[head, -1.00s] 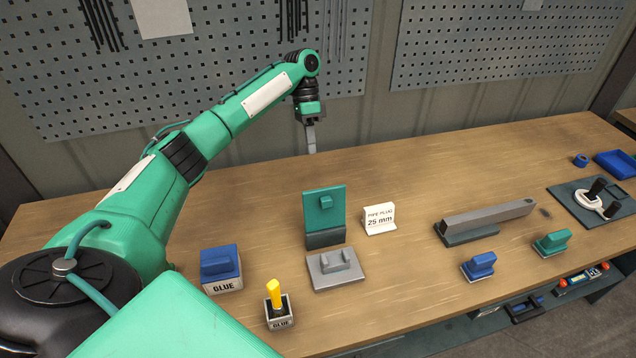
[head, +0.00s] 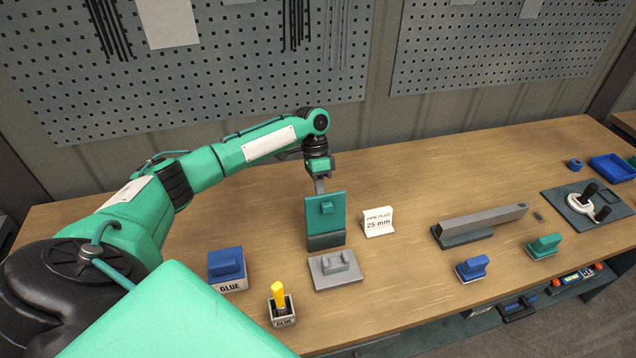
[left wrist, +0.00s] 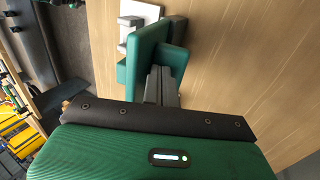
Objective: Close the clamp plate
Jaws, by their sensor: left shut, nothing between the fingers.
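The green clamp plate (head: 325,213) stands upright on its dark hinge block (head: 326,240), with a small green knob on its front face. The grey base with a raised cradle (head: 336,270) lies in front of it. My left gripper (head: 319,186) is shut and empty, just behind the plate's top edge; its fingertips are partly hidden by the plate. In the left wrist view the shut fingers (left wrist: 162,87) reach to the back of the green plate (left wrist: 150,52); whether they touch it I cannot tell. My right gripper is not in view.
A "PIPE PLUG 25 mm" sign (head: 379,222) stands right of the plate. A blue-topped glue box (head: 227,268) and a glue pot with a yellow handle (head: 280,304) are at left. A grey bar (head: 480,220) and blue (head: 472,268) and green (head: 544,246) blocks lie right.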

